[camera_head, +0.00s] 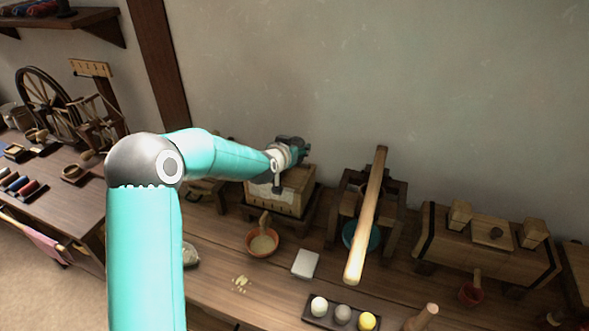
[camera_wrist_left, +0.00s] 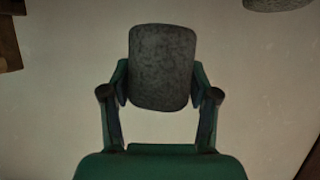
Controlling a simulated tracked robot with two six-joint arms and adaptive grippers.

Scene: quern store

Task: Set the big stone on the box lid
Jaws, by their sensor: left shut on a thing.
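My left gripper (camera_head: 292,152) is above a pale wooden box (camera_head: 290,200) at the back of the bench in the head view. In the left wrist view, the gripper (camera_wrist_left: 160,95) is shut on a grey speckled stone (camera_wrist_left: 162,55), with one finger on each side of it. In the head view my arm and gripper hide much of the box top, and I cannot make out whether the stone touches the lid. Something whitish shows at the box's upper left. The right gripper is in neither view.
A bowl (camera_head: 263,243), a white block (camera_head: 305,264) and a tray with three balls (camera_head: 343,315) are in front. A long wooden pole (camera_head: 367,215) rises right of the box. A wooden chest (camera_head: 480,258) stands farther right. Another grey thing (camera_wrist_left: 278,4) is cut off in the wrist view.

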